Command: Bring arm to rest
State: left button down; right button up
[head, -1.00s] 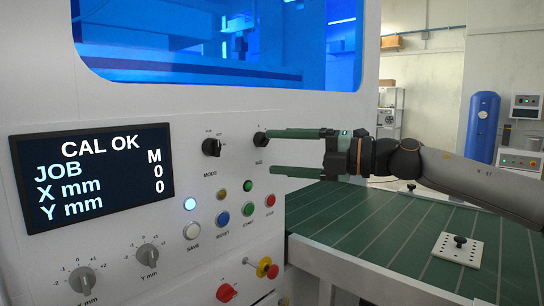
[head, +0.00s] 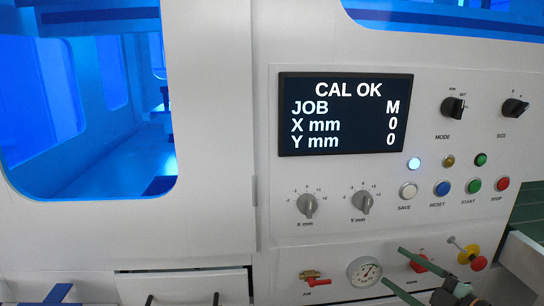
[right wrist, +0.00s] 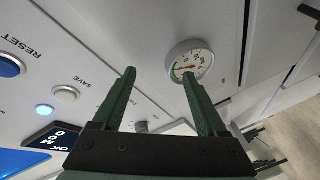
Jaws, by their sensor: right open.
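My right gripper (head: 392,265) is at the bottom right of the head view, below the machine's control panel. Its two green fingers are spread apart, with nothing between them. In the right wrist view the fingers (right wrist: 158,73) are also open and empty. The round pressure gauge (head: 364,271) is close to the fingertips in the head view. In the right wrist view the gauge (right wrist: 190,63) appears just past one fingertip; I cannot tell the gap. Most of my right arm is out of the head view, and I do not make out my left gripper.
The screen (head: 345,114) reads CAL OK, JOB M, X 0, Y 0. Knobs and lit buttons sit beside and below it. A red-handled valve (head: 313,275) and a red and yellow knob (head: 468,252) stick out low on the panel. Blue parts (head: 60,293) show at the bottom left.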

jog(key=s+a+f+m+g+h, duration=0.2)
jog(key=s+a+f+m, duration=0.4)
jog(key=f, duration=0.4)
jog(key=s+a+f+m+g+h, duration=0.1)
jog(key=s+a+f+m+g, duration=0.15)
jog(key=s+f, duration=0.6)
jog(key=s+a+f+m+g+h, duration=0.1)
jog(key=s+a+f+m+h, duration=0.1)
jog(key=s+a+f+m, duration=0.6)
pick_arm(q)
jog(key=s+a+r+p, duration=0.1)
jog(key=a+r+p, duration=0.2)
jog(key=r+p, duration=0.8)
jog(key=p, duration=0.4)
jog(key=shift+s+a+n+y, duration=0.15)
jog(key=shift+s+n+y, duration=0.2)
jog(key=shift+n+y, duration=0.05)
pick_arm(e)
jog(key=s+d+r+n, duration=0.1)
jog(key=d+r+n, duration=0.1)
jog(key=d+r, duration=0.3)
notch_tip(320, 180, up, 3)
jog(key=shift+s+d+r+h, duration=0.2)
jog(key=shift+s+d+h, duration=0.05)
jog(key=shift+d+h, duration=0.1)
pick_arm(q)
jog(key=shift+r, duration=0.1)
